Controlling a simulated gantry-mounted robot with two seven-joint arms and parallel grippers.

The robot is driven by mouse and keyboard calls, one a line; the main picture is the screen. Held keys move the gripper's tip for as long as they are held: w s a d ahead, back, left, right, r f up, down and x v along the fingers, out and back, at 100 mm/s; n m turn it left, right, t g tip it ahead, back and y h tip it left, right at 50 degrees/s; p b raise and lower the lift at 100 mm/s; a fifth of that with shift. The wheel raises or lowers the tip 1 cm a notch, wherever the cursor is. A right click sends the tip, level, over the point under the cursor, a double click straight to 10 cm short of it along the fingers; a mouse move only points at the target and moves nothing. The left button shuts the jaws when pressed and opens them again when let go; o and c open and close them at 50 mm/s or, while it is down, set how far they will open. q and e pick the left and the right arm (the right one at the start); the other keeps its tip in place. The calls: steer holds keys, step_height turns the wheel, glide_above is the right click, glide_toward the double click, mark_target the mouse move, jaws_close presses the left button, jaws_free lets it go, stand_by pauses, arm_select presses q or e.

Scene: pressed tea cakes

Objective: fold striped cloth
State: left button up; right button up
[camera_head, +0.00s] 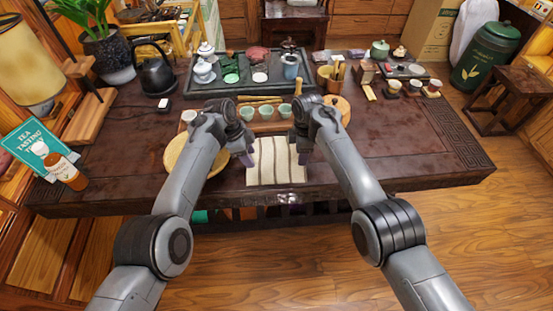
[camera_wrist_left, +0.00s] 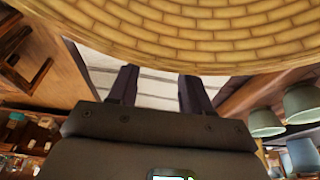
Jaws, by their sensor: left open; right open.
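The striped cloth (camera_head: 276,166), cream with thin dark stripes, lies flat and spread at the front edge of the table. It also shows pale behind the fingers in the left wrist view (camera_wrist_left: 150,86). My left gripper (camera_head: 249,158) is at the cloth's left edge, with its two fingers apart in the left wrist view (camera_wrist_left: 158,90) and nothing seen between them but cloth beyond. My right gripper (camera_head: 303,156) is at the cloth's right edge, pointing down. Whether either gripper touches the cloth cannot be told.
A round woven tray (camera_head: 177,153) lies left of the cloth, partly behind my left arm, and fills the top of the left wrist view (camera_wrist_left: 200,35). Several green cups (camera_head: 267,112) stand in a row behind the cloth.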

arm_select(q)
steer(key=shift+f, duration=0.1)
steer(key=shift+c, duration=0.4)
arm_select(e)
steer(key=shift+f, duration=0.1)
steer(key=shift+c, duration=0.4)
arm_select(q)
jaws_close()
arm_select(e)
jaws_close()
steer(key=shift+f, duration=0.1)
